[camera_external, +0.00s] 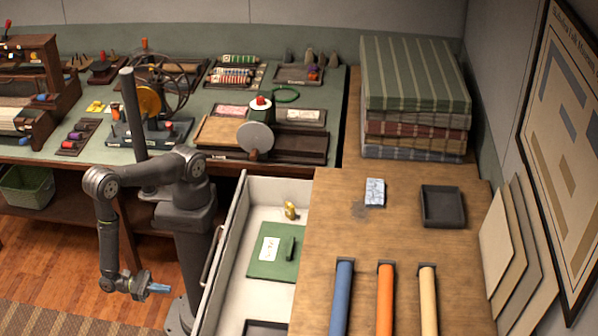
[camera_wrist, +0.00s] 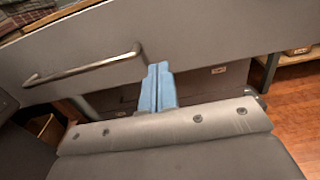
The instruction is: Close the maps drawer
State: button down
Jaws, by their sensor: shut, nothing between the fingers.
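The open drawer (camera_external: 231,247) sticks out to the left from under the wooden cabinet top in the external view. Its inside shows a green mat with a white card, and a small yellow object. A long bar handle (camera_external: 211,258) is on its outer front. In the wrist view the grey drawer front (camera_wrist: 200,45) spans the upper part, with the handle (camera_wrist: 85,66) at left. My gripper (camera_external: 160,288), with blue fingertips, is shut and empty, left of the drawer front and low. In the wrist view its fingers (camera_wrist: 158,72) appear in front of the drawer face, right of the handle; contact cannot be told.
The cabinet top (camera_external: 340,230) holds blue, orange and cream rolls, a dark tray (camera_external: 442,206) and stacked striped cloths (camera_external: 415,80). A cluttered green workbench (camera_external: 210,105) stands behind my arm. A green basket (camera_external: 27,188) sits beneath it.

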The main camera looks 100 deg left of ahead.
jog(key=w+f, duration=0.2)
jog(key=w, duration=1.2)
jog(key=w, duration=2.9)
jog(key=shift+w, duration=0.25)
jog(key=shift+w+r, duration=0.1)
jog(key=shift+w, duration=0.55)
